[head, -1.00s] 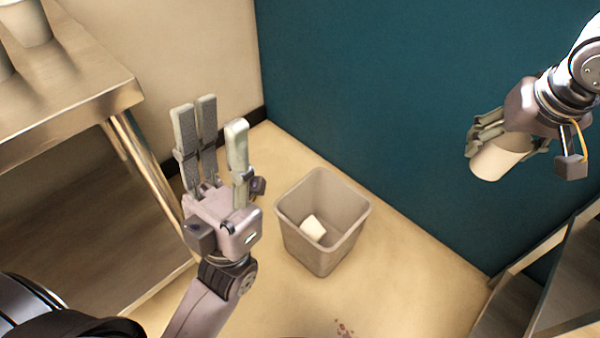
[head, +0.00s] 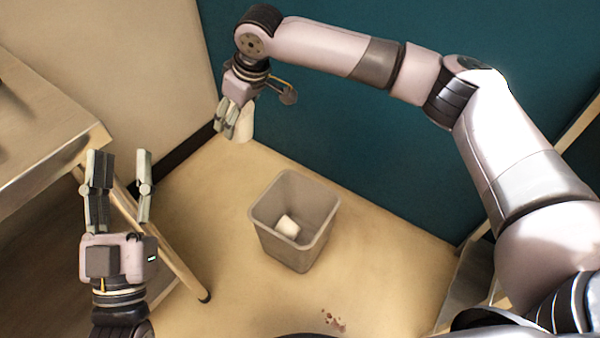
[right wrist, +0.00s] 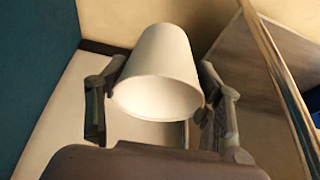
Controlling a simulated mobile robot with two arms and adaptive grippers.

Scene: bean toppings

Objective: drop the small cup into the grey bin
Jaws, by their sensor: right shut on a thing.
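The grey bin (head: 314,252) stands on the floor in the middle of the head view, with a small white object (head: 288,227) inside it. My right gripper (head: 230,128) is shut on the small cup (head: 246,124), above and to the left of the bin in the head view. In the right wrist view the small white cup (right wrist: 158,62) sits between the two fingers, its wide end toward the camera. My left gripper (head: 120,170) is open and empty at the left, pointing up, left of the bin.
A metal table (head: 60,135) is at the left edge. A teal wall (head: 400,150) stands behind the bin, and another metal shelf or table (head: 470,270) is at the lower right. A dark reddish stain (head: 333,320) lies on the floor in front of the bin.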

